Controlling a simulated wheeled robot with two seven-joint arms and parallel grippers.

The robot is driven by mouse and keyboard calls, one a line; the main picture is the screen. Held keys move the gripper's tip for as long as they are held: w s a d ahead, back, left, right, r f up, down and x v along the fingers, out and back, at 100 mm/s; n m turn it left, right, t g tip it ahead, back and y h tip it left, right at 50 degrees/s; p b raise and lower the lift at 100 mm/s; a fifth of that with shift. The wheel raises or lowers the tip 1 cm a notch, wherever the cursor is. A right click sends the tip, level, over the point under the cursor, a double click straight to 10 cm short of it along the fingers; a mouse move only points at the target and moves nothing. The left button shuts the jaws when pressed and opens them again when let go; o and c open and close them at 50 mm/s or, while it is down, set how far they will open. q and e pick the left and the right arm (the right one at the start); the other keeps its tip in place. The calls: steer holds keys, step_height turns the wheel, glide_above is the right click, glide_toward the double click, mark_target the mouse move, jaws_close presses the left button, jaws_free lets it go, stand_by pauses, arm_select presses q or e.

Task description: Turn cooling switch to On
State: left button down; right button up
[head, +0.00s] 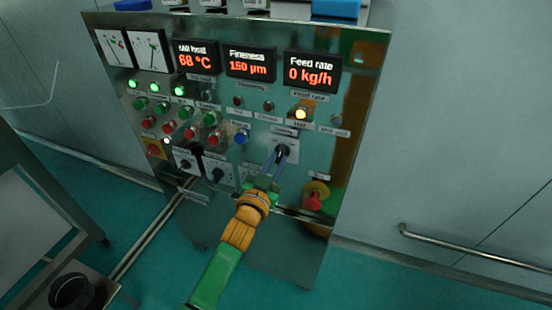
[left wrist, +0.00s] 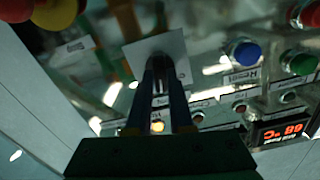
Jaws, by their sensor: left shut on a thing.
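A black rotary switch (head: 283,151) sits on a light square plate (head: 292,147) on the metal control panel; the label above it, likely the cooling one, is too small to read surely. My left gripper (head: 279,160) is at this switch, its two fingers closed on the knob. In the left wrist view the fingers of my left gripper (left wrist: 160,72) reach to the middle of the switch's plate (left wrist: 174,48), and they hide most of the knob. Which way the knob points cannot be told. My right gripper is not in view.
A red emergency button (head: 313,201) stands out right of the switch, and a blue button (head: 241,137) is to its left. Displays (head: 312,72) and a lit yellow lamp (head: 301,113) are above. More dark knobs (head: 217,174) sit lower left. A rail (head: 470,244) runs along the right wall.

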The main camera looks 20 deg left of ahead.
arm_select(q)
steer(key=m+p, duration=0.1)
steer(key=m, duration=0.5)
steer(key=shift+r+m, duration=0.15)
steer(key=shift+m, duration=0.15)
stand_by(0.3)
steer(key=c, duration=1.1)
jaws_free()
steer(key=o, duration=0.3)
steer(key=shift+w, duration=0.1)
steer(key=s, duration=0.7)
